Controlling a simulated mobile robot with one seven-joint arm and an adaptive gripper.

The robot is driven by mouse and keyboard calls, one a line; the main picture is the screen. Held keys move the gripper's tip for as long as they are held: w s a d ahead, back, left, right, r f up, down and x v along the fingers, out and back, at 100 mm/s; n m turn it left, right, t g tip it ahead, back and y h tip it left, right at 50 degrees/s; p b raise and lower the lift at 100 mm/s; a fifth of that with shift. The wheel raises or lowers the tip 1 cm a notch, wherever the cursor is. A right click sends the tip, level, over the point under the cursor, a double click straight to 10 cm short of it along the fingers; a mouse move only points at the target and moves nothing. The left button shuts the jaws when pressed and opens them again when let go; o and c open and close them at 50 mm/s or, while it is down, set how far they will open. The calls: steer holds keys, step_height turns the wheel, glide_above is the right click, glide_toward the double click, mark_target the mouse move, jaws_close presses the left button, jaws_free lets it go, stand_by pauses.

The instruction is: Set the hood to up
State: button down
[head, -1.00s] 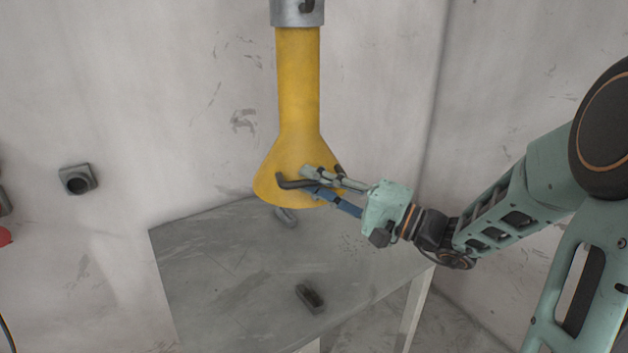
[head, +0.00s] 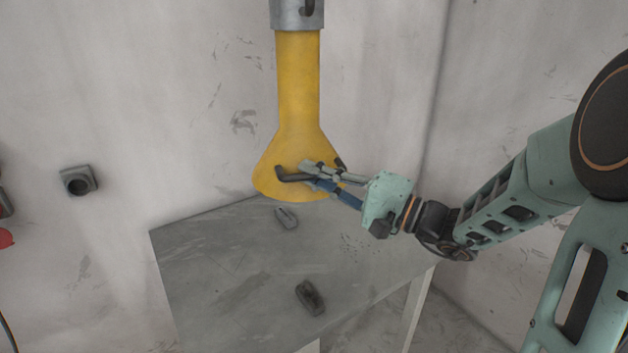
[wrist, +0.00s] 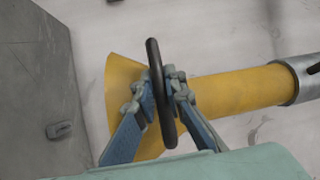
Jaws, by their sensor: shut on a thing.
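The yellow hood (head: 298,110) hangs from a grey metal pipe (head: 297,14) with its flared end over the table. It also shows in the wrist view (wrist: 235,90), lying sideways there. A dark handle (head: 292,174) crosses the front of the flared end; in the wrist view it is a black bar (wrist: 158,85). My gripper (head: 312,176) is shut on this handle; its fingertips (wrist: 160,92) sit on both sides of the bar. The fingers hide part of the handle and hood.
A grey table (head: 230,270) stands below the hood. Two small dark objects lie on it, one near the back (head: 286,218) and one near the front (head: 309,297). A dark socket (head: 78,181) and a red part (head: 6,238) are on the left wall.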

step_height(320, 180, up, 10)
steer(key=shift+r+p, duration=0.1)
steer(key=shift+p, duration=1.15)
steer(key=c, duration=2.2)
jaws_free()
steer(key=shift+r, duration=0.1)
steer(key=shift+c, duration=0.2)
steer(key=shift+f, duration=0.2)
steer(key=shift+s+d, duration=0.1)
steer(key=shift+d, duration=0.05)
steer(key=v, duration=1.1)
steer(key=shift+s+d, duration=0.25)
steer(key=shift+d, duration=0.05)
steer(key=shift+f, duration=0.15)
